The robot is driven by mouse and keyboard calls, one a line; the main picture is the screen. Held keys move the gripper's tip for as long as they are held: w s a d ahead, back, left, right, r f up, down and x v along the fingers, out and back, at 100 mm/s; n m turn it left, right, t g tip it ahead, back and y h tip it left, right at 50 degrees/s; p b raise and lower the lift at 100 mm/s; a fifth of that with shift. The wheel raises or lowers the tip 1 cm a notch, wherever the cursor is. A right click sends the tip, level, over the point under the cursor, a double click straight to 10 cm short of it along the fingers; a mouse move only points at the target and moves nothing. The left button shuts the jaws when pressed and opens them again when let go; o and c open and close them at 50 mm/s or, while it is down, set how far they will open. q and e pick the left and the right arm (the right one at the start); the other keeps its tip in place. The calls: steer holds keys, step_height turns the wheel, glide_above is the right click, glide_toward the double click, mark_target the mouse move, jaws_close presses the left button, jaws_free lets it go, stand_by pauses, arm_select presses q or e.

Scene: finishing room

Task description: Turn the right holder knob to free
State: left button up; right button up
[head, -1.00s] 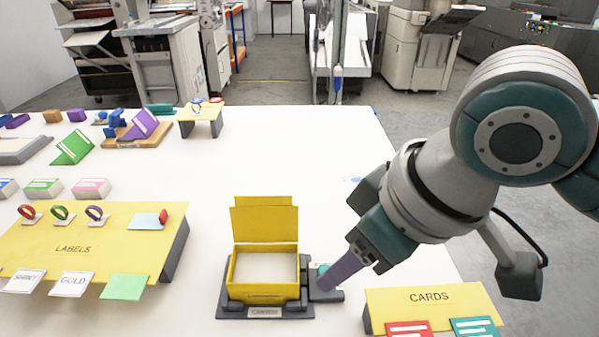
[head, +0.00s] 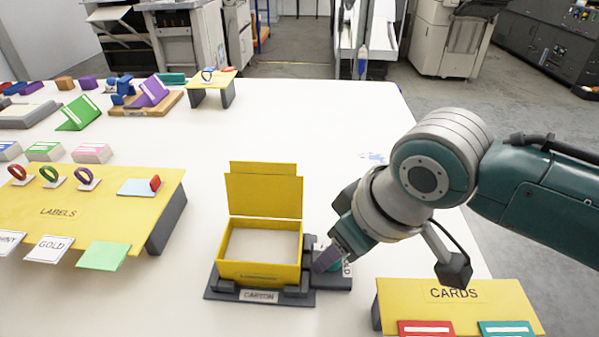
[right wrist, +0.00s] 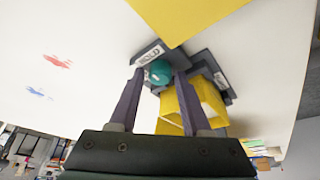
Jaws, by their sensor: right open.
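The holder (head: 215,288) is a dark base in the head view, with an open yellow box (head: 258,270) on it. A teal knob (head: 334,266) sits on a dark block (head: 338,283) at the holder's right side, mostly hidden by my gripper. In the right wrist view the round teal knob (right wrist: 159,72) lies between my fingertips, next to a label reading HOLD (right wrist: 149,56). My right gripper (head: 326,258) is open, its purple fingers on either side of the knob; I cannot tell if they touch it. My left gripper is not in view.
A yellow CARDS stand (head: 450,305) with red and teal cards is at front right. A yellow LABELS stand (head: 110,225) with rings is at left. The table (head: 290,120) is clear behind the holder.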

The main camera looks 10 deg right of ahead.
steer(key=shift+c, duration=0.3)
steer(key=shift+c, duration=0.7)
jaws_close()
